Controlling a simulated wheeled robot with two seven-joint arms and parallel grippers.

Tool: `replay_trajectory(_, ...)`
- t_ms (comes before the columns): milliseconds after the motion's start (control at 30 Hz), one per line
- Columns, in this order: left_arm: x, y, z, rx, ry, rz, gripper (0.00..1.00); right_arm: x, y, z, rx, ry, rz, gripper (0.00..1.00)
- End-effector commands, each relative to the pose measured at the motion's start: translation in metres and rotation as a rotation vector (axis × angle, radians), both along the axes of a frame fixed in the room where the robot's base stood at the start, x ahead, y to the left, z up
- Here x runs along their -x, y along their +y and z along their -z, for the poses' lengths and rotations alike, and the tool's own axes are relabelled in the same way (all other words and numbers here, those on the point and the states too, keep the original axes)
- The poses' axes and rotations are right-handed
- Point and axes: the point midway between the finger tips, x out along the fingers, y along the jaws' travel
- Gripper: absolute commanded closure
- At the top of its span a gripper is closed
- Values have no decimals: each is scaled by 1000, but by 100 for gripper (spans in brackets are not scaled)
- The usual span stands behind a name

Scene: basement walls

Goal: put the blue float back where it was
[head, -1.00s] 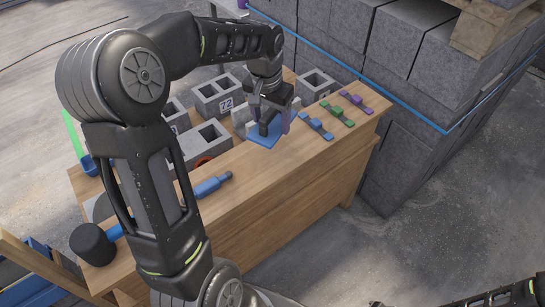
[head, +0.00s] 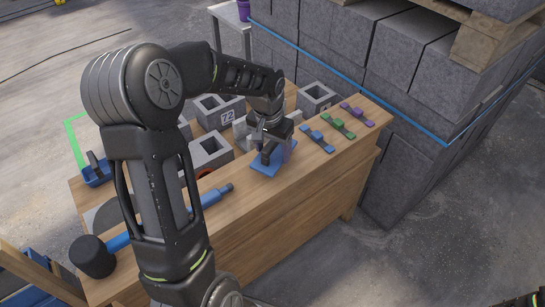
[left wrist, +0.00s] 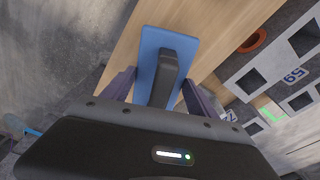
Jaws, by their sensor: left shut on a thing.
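The blue float (head: 272,171) is a flat blue plate with a dark handle. It is at the bench's front side, near the middle. It also shows in the left wrist view (left wrist: 181,44), its plate over the wood and its handle (left wrist: 164,78) between my fingers. My left gripper (head: 266,154) is above the plate, shut on the float's handle. The plate looks flat and at or just above the bench top; I cannot tell whether it touches.
Grey hollow blocks (head: 210,148) stand behind the float. Blue, green and purple small pieces (head: 338,128) lie to its right. Bare wood (head: 300,160) runs along the front. Stacked blocks (head: 410,170) stand beyond.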

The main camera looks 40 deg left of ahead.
Motion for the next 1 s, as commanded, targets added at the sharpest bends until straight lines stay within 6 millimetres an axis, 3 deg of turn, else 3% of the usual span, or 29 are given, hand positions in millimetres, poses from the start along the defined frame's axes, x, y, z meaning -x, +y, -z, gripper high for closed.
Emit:
replay_trajectory(233,1,0,32,2,4,-1,81,0,0,1,0,0,0,64)
replay_trajectory(633,0,0,38,0,1,0,81,0,0,5,0,0,0,64)
replay_trajectory(667,1,0,37,1,2,0,31,0,0,4,0,0,0,64)
replay_trajectory(900,1,0,37,1,2,0,11,0,0,3,0,0,0,64)
replay_trajectory(1000,1,0,36,1,2,0,10,0,0,3,0,0,0,64)
